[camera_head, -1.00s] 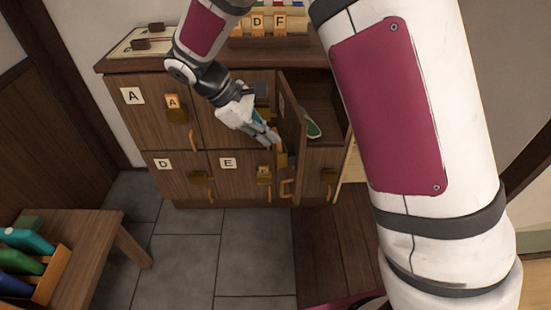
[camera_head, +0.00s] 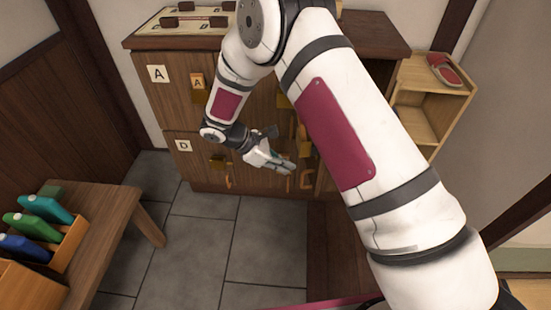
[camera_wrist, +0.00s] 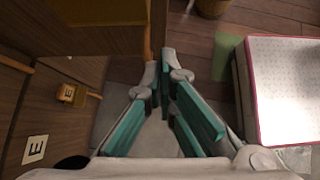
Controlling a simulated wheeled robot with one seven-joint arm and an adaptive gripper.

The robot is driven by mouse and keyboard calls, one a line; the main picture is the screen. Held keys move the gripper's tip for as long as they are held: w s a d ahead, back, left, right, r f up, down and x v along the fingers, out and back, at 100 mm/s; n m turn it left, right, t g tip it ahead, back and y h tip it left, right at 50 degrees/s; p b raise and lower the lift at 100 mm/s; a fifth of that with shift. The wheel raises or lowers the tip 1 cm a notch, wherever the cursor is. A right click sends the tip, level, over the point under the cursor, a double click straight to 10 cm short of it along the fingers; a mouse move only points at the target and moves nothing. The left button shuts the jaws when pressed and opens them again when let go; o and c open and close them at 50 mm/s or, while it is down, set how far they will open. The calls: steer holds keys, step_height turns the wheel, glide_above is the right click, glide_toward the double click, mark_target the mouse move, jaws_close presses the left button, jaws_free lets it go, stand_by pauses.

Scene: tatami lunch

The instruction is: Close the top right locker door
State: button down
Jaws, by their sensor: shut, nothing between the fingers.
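The wooden locker cabinet (camera_head: 165,100) stands ahead, with doors marked A and D on its left side. The top right locker door (camera_head: 302,135) shows only in part beside my arm, which hides most of the top right compartment. How far it stands open cannot be told in the head view now. My gripper (camera_head: 291,168) is shut and empty, low in front of the cabinet, near that door. In the wrist view the closed fingertips (camera_wrist: 166,62) are beside the edge of a wooden panel (camera_wrist: 85,45) with a brass-coloured fitting. Contact cannot be told.
A door marked E (camera_wrist: 35,148) has a lock (camera_wrist: 70,93). A low bench (camera_head: 105,205) with a box of coloured objects stands at left. An open shelf (camera_head: 425,105) with a red shoe (camera_head: 444,70) stands at right. The grey tiled floor (camera_head: 190,245) is clear.

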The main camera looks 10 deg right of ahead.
mark_target(316, 175)
steer(key=shift+d+f, duration=0.35)
steer(key=shift+d, duration=0.7)
steer(key=shift+d+f, duration=0.4)
steer(key=shift+d, duration=0.65)
steer(key=shift+d+f, duration=0.35)
steer(key=shift+d, duration=0.7)
steer(key=shift+d, duration=0.1)
